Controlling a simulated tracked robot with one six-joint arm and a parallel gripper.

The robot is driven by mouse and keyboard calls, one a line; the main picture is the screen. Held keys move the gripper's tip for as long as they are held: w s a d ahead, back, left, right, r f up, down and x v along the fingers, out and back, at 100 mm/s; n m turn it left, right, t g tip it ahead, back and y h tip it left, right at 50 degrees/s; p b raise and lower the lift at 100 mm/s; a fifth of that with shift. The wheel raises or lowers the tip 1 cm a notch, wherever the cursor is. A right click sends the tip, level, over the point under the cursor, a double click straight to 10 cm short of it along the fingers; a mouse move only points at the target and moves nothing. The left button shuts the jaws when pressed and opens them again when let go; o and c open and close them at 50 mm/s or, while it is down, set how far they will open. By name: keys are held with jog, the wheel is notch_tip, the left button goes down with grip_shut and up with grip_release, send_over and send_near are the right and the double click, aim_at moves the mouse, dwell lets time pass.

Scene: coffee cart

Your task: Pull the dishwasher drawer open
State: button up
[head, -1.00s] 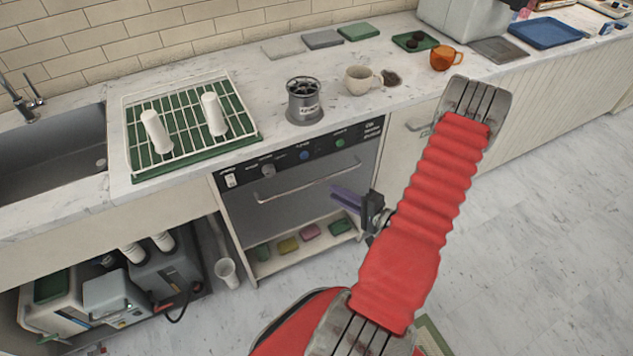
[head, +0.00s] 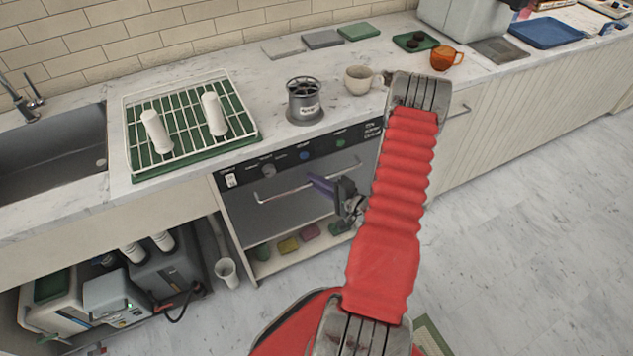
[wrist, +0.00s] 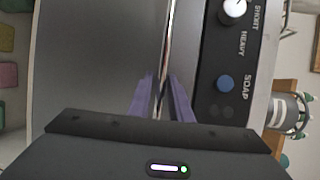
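The dishwasher drawer (head: 290,216) has a grey metal front and looks shut under a black control panel. Its long bar handle (head: 285,193) runs across the upper front. My gripper (head: 312,180), with purple fingers, is in front of the right half of the handle. In the wrist view the handle (wrist: 166,50) runs between the two separated fingers (wrist: 162,88), one on each side of it. The gripper looks open around the bar's line, not clamped on it. How deep the bar sits between the fingers is hard to tell.
A dish rack (head: 237,112) on a green mat, a grey knock box (head: 305,105) and a cream cup (head: 358,80) stand on the counter above. Coloured sponges (head: 288,245) lie on a shelf under the drawer.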

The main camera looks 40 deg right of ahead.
jog(key=shift+c, duration=0.6)
grip_shut()
